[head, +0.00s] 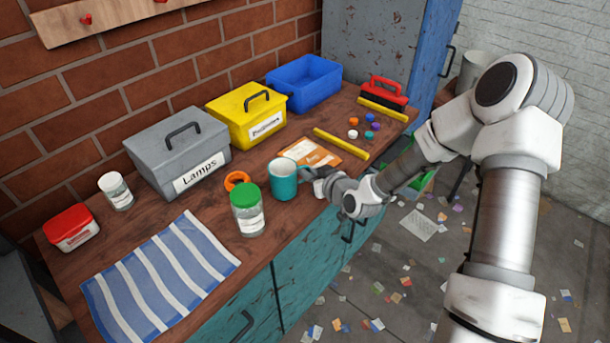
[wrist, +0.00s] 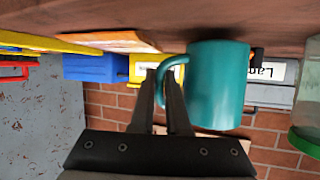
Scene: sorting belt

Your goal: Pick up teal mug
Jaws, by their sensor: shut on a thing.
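The teal mug (head: 283,181) stands upright on the wooden bench, with its handle toward my arm. It also shows in the wrist view (wrist: 217,85), where the picture is upside down and its base meets the bench top. My gripper (head: 309,176) comes in from the right at the mug's handle side. In the wrist view its two fingers (wrist: 168,84) are shut on the mug's handle. I cannot tell any gap between the mug's base and the bench.
A grey Lamps box (head: 182,153), yellow box (head: 243,122) and blue bin (head: 303,84) line the back. A striped cloth (head: 160,277) lies front left.

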